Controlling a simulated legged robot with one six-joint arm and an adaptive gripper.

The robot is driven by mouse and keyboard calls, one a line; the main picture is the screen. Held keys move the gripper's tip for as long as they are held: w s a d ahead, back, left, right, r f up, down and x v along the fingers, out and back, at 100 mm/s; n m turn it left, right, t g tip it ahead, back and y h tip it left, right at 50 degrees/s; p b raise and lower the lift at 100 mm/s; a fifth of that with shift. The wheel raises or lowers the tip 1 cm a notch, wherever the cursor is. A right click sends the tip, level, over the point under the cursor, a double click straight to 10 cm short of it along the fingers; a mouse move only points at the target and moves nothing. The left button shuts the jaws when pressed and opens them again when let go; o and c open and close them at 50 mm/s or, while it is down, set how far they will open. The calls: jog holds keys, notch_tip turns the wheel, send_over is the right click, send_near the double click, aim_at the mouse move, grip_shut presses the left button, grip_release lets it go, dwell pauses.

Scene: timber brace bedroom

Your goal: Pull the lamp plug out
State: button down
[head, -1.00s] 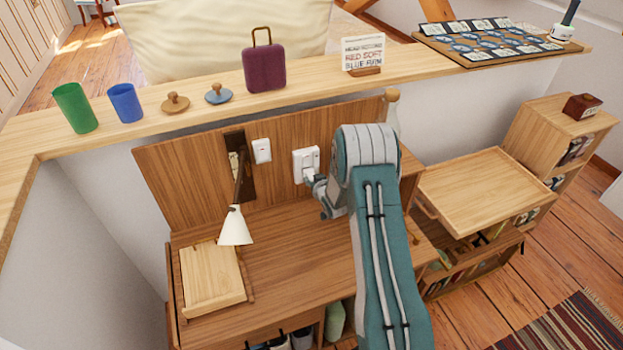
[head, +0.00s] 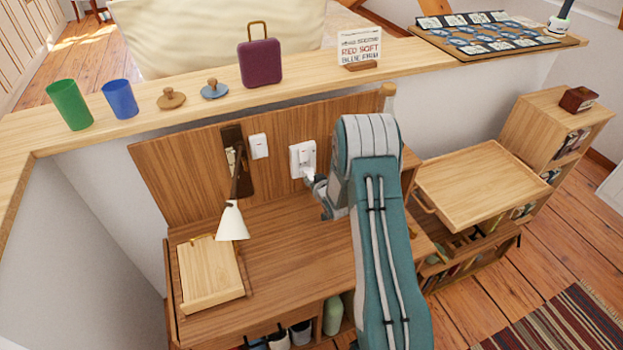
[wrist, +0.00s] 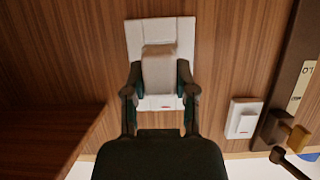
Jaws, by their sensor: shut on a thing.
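The lamp plug (wrist: 158,72) is a white block between my gripper's fingers, in front of the white wall socket (wrist: 134,36) in the wrist view. My gripper (wrist: 160,82) is shut on its sides. In the head view, the socket (head: 302,155) is on the wooden back panel, and my gripper (head: 316,188) is just below and right of it. The plug hides the socket holes, so I cannot tell whether its pins are still in.
A white switch (head: 258,146) is left of the socket; it also shows in the wrist view (wrist: 243,118). A wooden box (head: 210,272) with a sloping lid lies on the desk at left. The ledge above holds cups (head: 121,100) and a purple case (head: 260,63). The desktop's middle is clear.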

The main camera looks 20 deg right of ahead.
jog(key=shift+s, duration=0.9)
jog(key=shift+s, duration=0.3)
jog(key=shift+s, duration=0.25)
